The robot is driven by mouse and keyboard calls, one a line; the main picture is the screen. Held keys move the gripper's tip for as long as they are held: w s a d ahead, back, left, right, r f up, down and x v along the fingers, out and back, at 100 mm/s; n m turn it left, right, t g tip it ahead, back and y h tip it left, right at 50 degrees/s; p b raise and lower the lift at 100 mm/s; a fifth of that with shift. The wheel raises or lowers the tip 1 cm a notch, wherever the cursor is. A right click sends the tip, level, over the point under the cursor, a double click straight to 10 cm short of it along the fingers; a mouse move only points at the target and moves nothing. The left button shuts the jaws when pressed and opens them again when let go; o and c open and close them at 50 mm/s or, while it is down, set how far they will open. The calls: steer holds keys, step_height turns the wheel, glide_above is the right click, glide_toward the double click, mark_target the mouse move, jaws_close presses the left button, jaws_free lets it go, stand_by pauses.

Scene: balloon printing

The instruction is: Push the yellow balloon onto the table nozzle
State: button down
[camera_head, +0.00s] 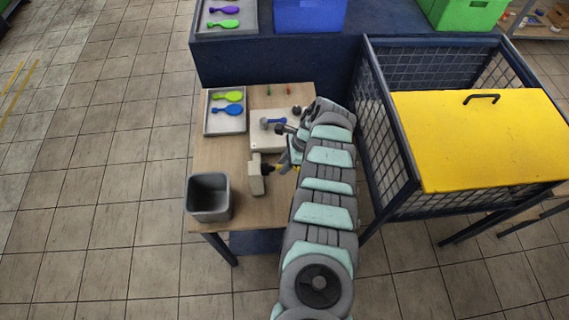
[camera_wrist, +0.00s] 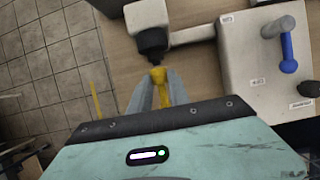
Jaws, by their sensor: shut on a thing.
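The yellow balloon (camera_wrist: 158,76) is between the two grey fingers of my gripper (camera_wrist: 157,88), which is shut on it. Its end points at the black tip of the table nozzle (camera_wrist: 152,43). In the wrist view the balloon end is right at the nozzle tip; I cannot tell whether it touches or sits over it. In the head view the nozzle (camera_head: 267,168) stands on its pale stand on the wooden table. A bit of yellow (camera_head: 279,167) shows just right of it, and my arm partly hides the gripper.
A grey tray (camera_head: 212,129) holds a green and a blue balloon. A grey bin (camera_head: 208,198) stands at the table's front left. A yellow-lidded cage (camera_head: 480,140) is at right.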

steer(key=shift+a+p, duration=0.35)
steer(key=shift+a, duration=0.3)
stand_by(0.4)
steer(key=c, duration=1.1)
jaws_free()
steer(key=shift+s, duration=0.1)
steer(key=shift+c, duration=0.2)
steer(key=shift+r, duration=0.1)
steer(key=shift+p+v, duration=1.9)
steer(key=shift+v, duration=1.25)
steer(key=shift+p+v, duration=0.5)
steer(key=shift+v, duration=0.8)
